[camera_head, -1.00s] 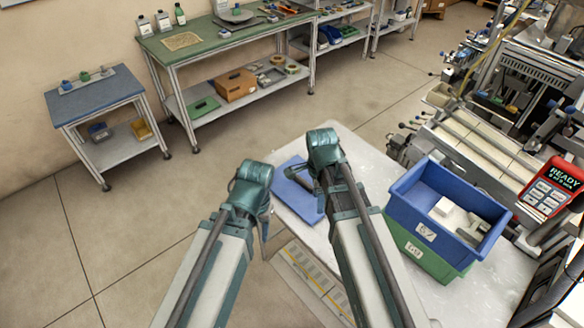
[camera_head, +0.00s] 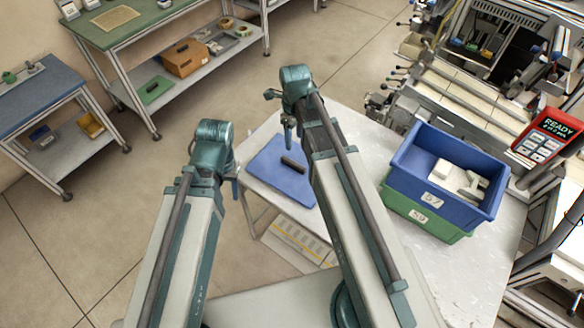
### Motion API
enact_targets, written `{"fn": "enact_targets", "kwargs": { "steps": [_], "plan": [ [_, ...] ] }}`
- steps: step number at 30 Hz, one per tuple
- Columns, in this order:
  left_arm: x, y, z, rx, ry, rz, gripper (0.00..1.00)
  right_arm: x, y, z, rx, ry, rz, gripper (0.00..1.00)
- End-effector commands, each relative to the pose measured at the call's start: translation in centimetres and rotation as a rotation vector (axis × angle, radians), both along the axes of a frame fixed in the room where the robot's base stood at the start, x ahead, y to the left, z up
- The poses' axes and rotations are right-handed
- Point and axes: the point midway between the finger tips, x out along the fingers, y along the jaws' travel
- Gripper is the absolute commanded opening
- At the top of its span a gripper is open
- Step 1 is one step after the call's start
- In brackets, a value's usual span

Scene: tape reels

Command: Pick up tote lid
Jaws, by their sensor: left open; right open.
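The blue tote lid (camera_head: 275,178) with a dark handle (camera_head: 293,165) lies flat near the left edge of the white table (camera_head: 455,280). My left gripper (camera_head: 236,180) is open and empty, just left of the lid by the table's edge. My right gripper (camera_head: 285,118) is open and appears above the lid's far side, apart from the handle. My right forearm hides the right part of the lid. Fingertips are small and partly hidden behind the wrists.
A blue tote (camera_head: 440,185) holding white pieces is stacked in a green tote (camera_head: 420,217) on the table's right side. A red keypad panel (camera_head: 549,140) stands right of them. A machine (camera_head: 470,100) stands behind. Floor is clear at left.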

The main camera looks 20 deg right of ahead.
Motion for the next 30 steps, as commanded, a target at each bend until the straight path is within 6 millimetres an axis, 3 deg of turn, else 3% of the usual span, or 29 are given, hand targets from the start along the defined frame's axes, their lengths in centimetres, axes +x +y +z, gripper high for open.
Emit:
{"fn": "enact_targets", "kwargs": {
  "steps": [16, 30],
  "plan": [
    [0.0, 0.0, -7.6, 0.0, 0.0, 0.002, 0.55, 0.1, 0.0, -7.6, 0.0, 0.0, 0.002, 0.6],
    [0.0, 0.0, -9.1, 0.0, 0.0, 0.002, 0.55, 0.3, 0.1, -9.1, 0.0, 0.0, 0.002, 0.6]
  ]
}}
